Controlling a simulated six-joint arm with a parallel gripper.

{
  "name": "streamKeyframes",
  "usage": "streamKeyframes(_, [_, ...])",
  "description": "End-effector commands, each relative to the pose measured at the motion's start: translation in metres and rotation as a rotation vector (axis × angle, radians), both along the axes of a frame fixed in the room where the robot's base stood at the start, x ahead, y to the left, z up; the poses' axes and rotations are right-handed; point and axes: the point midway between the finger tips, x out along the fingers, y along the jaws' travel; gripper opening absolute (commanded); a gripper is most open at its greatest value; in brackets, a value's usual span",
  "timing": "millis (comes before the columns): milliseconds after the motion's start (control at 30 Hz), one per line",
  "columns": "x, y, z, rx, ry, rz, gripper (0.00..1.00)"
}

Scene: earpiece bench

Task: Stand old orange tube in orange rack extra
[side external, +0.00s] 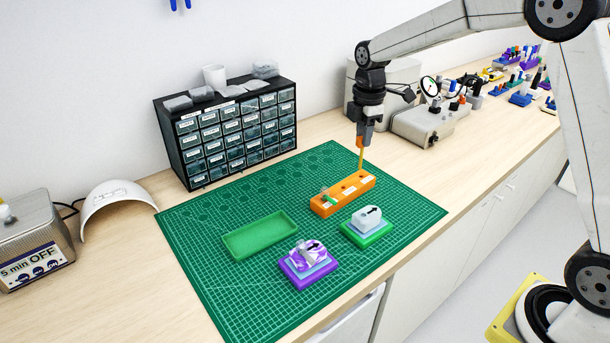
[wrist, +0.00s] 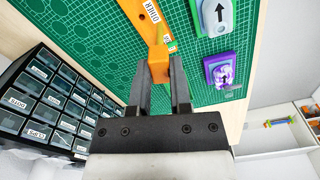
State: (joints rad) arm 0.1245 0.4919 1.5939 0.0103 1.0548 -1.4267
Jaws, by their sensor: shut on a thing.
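The orange rack (side external: 335,205) lies on the green mat, a long block with white labels and dark holes along its top. My gripper (side external: 361,136) is above its far right end, pointing down and shut on the orange tube (side external: 361,158). The tube is thin, amber and roughly upright with an orange top.
A small green and grey piece (side external: 326,193) is at the rack's near end. A green tray (side external: 229,250), a purple stand (side external: 310,281) and a green stand with a white block (side external: 368,217) share the mat. A drawer cabinet (side external: 190,172) stands behind.

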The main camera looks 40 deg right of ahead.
Motion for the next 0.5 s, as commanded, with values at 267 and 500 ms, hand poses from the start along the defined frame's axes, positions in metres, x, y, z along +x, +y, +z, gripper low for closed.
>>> streamKeyframes(267, [0.034,-0.044,-0.019,0.0,0.001,-0.133,0.0])
streamKeyframes(500, [0.044,-0.06,-0.026,0.0,0.0,-0.18,0.0])
